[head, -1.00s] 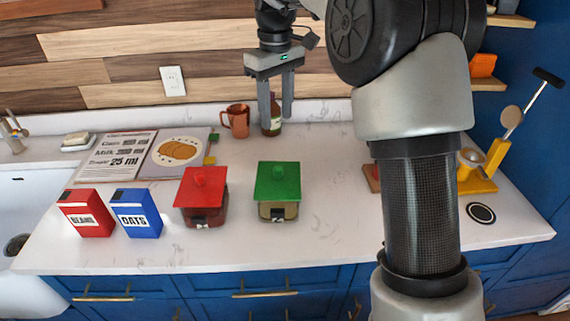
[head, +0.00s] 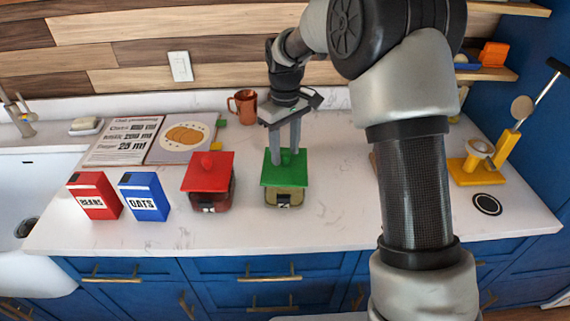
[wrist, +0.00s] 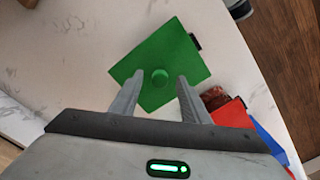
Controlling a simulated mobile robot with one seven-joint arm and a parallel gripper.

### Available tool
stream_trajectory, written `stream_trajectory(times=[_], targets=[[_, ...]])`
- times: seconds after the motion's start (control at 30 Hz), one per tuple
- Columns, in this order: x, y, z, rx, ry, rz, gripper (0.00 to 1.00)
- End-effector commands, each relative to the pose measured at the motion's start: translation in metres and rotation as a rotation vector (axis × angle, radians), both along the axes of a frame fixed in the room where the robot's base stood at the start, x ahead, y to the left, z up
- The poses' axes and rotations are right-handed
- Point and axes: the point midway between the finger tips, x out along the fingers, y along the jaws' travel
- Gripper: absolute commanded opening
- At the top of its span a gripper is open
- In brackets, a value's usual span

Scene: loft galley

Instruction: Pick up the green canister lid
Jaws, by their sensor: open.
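The green canister lid (head: 271,176) is a square green plate with a round knob, sitting on a beige canister (head: 284,199) on the counter. In the wrist view the lid (wrist: 186,52) shows from above, with its knob (wrist: 160,76) between and just beyond the fingertips. My gripper (head: 285,160) is open and empty, pointing down over the lid; it also shows in the wrist view (wrist: 158,82). One finger appears on each side of the knob. I cannot tell whether the fingertips touch the lid.
A red-lidded canister (head: 207,180) stands close to the left. Beyond it are a blue oats box (head: 144,197) and a red beans box (head: 94,196). A recipe book (head: 180,139) and a copper mug (head: 243,105) are behind. The counter in front is clear.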

Motion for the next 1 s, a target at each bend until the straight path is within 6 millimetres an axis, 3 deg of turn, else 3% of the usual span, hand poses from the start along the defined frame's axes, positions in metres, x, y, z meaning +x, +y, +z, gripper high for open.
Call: stream_trajectory(times=[0.13, 0.37, 0.47, 0.63, 0.87, 1.0], targets=[[0.0, 0.0, -0.016, 0.0, 0.0, 0.0, 0.42], [0.0, 0.0, -0.019, 0.001, -0.002, 0.0, 0.42], [0.0, 0.0, -0.018, 0.001, -0.002, 0.0, 0.3], [0.001, 0.0, -0.018, 0.001, -0.002, 0.0, 0.02], [0.001, 0.0, -0.018, 0.001, -0.002, 0.0, 0.0], [0.001, 0.001, -0.008, 0.001, -0.004, 0.0, 0.0]])
